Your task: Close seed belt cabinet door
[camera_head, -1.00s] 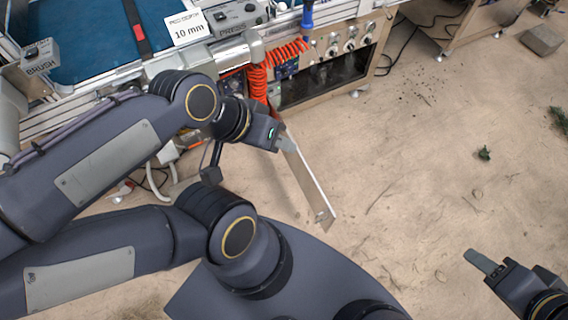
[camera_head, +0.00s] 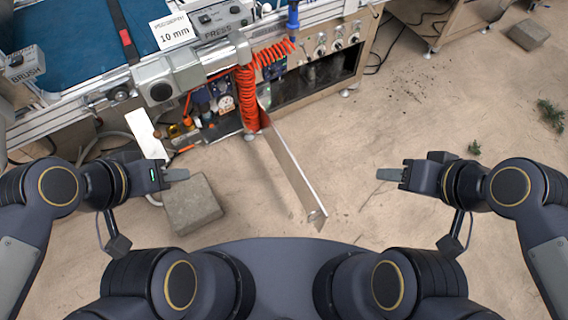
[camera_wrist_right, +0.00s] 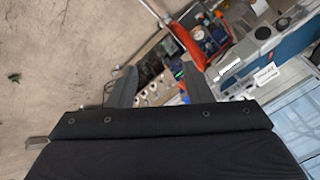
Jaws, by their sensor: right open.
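The cabinet door (camera_head: 292,165) is a thin, pale metal panel. It stands open, sticking out from the seeder's front toward me over the floor. The open cabinet (camera_head: 212,108) behind it shows electrical parts and cables. My left gripper (camera_head: 176,175) is left of the door and apart from it; its fingers overlap in view, so I cannot tell its opening. My right gripper (camera_head: 390,174) is right of the door, open and empty, apart from it. In the right wrist view its two fingers stand apart (camera_wrist_right: 158,86) with nothing between them.
A coiled red hose (camera_head: 248,98) hangs by the door's hinge side. A grey block (camera_head: 192,206) lies on the floor below my left gripper. A narrow white panel (camera_head: 147,134) stands left of the cabinet opening. The floor right of the door is mostly clear.

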